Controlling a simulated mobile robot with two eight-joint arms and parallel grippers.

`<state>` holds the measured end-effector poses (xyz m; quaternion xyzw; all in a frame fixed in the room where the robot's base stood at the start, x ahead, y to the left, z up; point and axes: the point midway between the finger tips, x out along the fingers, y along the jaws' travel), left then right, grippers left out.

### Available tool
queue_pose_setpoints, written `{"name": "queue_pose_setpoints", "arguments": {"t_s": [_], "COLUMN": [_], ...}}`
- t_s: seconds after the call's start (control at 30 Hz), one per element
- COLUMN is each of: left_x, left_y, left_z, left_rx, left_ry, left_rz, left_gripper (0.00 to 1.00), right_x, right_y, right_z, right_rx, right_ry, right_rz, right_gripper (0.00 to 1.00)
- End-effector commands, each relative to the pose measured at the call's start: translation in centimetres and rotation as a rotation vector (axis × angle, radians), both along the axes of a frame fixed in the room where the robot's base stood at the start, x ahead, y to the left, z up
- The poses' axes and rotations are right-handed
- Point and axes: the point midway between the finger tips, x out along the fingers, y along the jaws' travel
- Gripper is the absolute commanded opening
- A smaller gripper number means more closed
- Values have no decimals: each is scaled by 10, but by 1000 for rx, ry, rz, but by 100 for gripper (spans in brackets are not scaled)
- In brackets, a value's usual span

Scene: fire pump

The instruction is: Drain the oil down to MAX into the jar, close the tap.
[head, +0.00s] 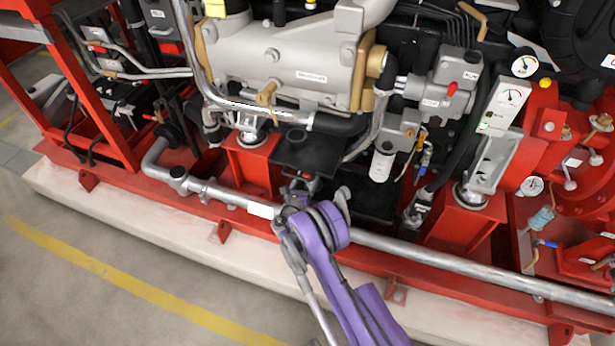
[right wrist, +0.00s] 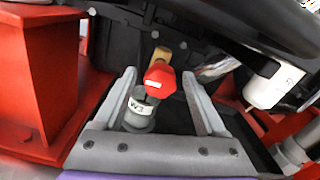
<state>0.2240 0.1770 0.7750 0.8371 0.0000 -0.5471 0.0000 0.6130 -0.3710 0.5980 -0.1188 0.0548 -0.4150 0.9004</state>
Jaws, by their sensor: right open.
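In the right wrist view a red tap knob (right wrist: 160,79) sits on a grey valve body with a white tag (right wrist: 140,107), a brass fitting behind it. My right gripper (right wrist: 159,76) is open, with one grey finger on each side of the knob; I cannot tell whether either touches it. In the head view my purple right arm reaches over the long pipe, and its gripper (head: 302,186) is low in front of the engine. The tap is mostly hidden there. I cannot make out a jar or an oil level mark. My left gripper is out of view.
A long grey pipe (head: 440,257) runs along the front of the red base frame, under my arm. A white cylinder (head: 381,162) hangs right of the gripper and shows in the right wrist view (right wrist: 272,86). A red pedestal (right wrist: 38,75) stands at left. Open floor lies in front.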

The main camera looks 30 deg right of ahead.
Motion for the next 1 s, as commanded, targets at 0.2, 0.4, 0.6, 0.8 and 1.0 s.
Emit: {"name": "queue_pose_setpoints", "arguments": {"t_s": [0.2, 0.4, 0.6, 0.8, 1.0], "left_x": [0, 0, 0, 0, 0], "left_y": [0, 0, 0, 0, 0], "left_z": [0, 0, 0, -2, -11], "left_rx": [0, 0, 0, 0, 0], "left_ry": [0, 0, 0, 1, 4], "left_rz": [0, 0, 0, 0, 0], "left_gripper": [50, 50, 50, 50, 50], "right_x": [0, 0, 0, 0, 0], "right_y": [0, 0, 0, 0, 0], "right_z": [0, 0, 0, 0, -2], "right_rx": [0, 0, 1, 12, 61], "right_ry": [0, 0, -1, -14, -71], "right_rz": [0, 0, 0, 0, 0], "right_gripper": [56, 20, 0, 0, 0]}}
